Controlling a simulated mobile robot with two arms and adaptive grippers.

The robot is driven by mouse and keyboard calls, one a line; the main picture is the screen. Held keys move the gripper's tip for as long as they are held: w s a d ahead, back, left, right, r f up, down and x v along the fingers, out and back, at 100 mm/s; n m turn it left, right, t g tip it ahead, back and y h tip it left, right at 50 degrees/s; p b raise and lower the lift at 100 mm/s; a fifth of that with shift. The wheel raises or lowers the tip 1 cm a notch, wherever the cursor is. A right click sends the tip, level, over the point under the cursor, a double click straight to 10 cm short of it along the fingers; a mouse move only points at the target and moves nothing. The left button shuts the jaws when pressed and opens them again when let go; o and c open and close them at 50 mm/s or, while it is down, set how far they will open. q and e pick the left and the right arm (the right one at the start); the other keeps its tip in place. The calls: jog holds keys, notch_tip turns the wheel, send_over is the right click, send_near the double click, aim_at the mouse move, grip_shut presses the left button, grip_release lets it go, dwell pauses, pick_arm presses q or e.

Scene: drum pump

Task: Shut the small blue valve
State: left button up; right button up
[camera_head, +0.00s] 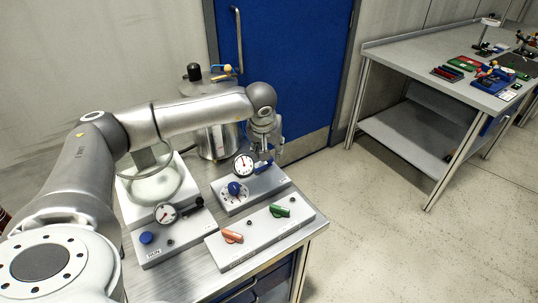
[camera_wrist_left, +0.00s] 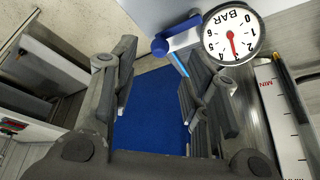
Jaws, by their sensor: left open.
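The small blue valve lever (camera_head: 263,167) sits beside a round white gauge (camera_head: 244,165) on the grey panel box near the back of the bench. In the left wrist view, the blue valve (camera_wrist_left: 178,42) shows at the top, next to the BAR gauge (camera_wrist_left: 231,35), with a thin blue edge angled downward. My left gripper (camera_head: 268,143) is just above and behind the valve in the head view, partly hiding it. In the left wrist view, its fingers (camera_wrist_left: 160,78) are spread apart with nothing between them. I cannot tell whether a finger touches the lever. My right gripper is out of view.
Near the left gripper stand a metal vessel (camera_head: 216,140) and a blue round knob (camera_head: 234,188). A front panel carries an orange handle (camera_head: 232,236) and a green handle (camera_head: 280,210). Another gauge (camera_head: 165,212) is at the left. Open floor (camera_head: 390,225) lies right of the bench.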

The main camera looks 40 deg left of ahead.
pick_arm(q)
jog(key=v, duration=0.6)
jog(key=shift+s+r, duration=0.25)
jog(key=shift+r, duration=0.1)
